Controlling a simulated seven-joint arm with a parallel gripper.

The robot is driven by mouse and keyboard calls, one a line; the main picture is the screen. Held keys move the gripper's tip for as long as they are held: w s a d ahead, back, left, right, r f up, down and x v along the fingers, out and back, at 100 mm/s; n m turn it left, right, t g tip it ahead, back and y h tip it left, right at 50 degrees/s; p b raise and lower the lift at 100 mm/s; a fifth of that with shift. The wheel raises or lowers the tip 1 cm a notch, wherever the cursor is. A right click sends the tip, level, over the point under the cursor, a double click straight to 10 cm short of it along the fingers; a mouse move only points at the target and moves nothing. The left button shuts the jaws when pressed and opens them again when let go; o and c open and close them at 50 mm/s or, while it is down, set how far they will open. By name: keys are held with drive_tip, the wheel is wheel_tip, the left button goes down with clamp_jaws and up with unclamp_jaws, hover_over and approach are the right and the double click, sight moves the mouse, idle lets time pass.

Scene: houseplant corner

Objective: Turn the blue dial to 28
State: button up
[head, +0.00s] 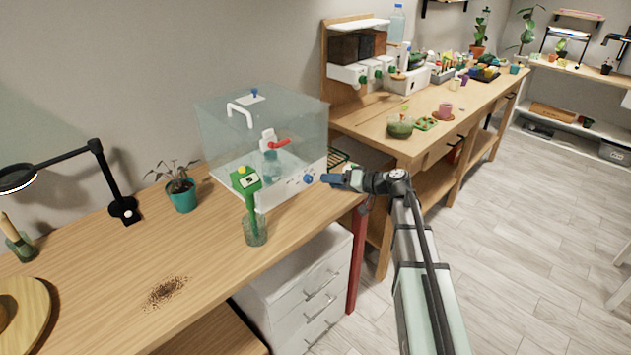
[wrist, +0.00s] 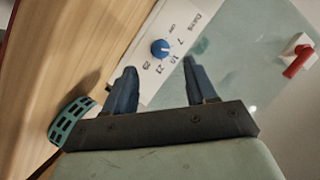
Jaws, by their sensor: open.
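The blue dial (head: 308,179) sits on the white front panel (head: 290,188) of a clear box on the wooden bench. In the wrist view the dial (wrist: 160,48) shows with printed marks around it, among them OFF, 7, 21 and 28. The 28 is at the dial's lower left in that view. A small pale mark shows on the dial, but I cannot tell which number it points at. My gripper (wrist: 158,67) is open and empty, its two fingers on either side of the line to the dial. The dial appears just beyond the fingertips, apart from them.
The clear box (head: 262,125) has a red-handled tap (head: 275,144) inside. A green tool stands in a glass (head: 255,232) left of the dial. A potted plant (head: 182,190) and a lamp (head: 123,208) are further left. Spilled soil (head: 166,291) lies on the bench.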

sight(311, 180)
drive_tip(key=x, duration=0.6)
drive_tip(key=shift+w+a+f, duration=0.1)
drive_tip(key=shift+w+a, duration=0.05)
drive_tip(key=shift+a, duration=0.15)
drive_tip(key=shift+c, duration=0.4)
drive_tip(key=c, duration=1)
drive_tip(key=shift+o, duration=0.2)
drive_tip(key=shift+f+m+g+y, duration=0.1)
drive_tip(key=shift+m+g+y, duration=0.2)
drive_tip(key=shift+m+y, duration=0.7)
drive_tip(key=o, duration=1)
drive_tip(key=shift+o, duration=0.2)
drive_tip(key=shift+d, duration=0.1)
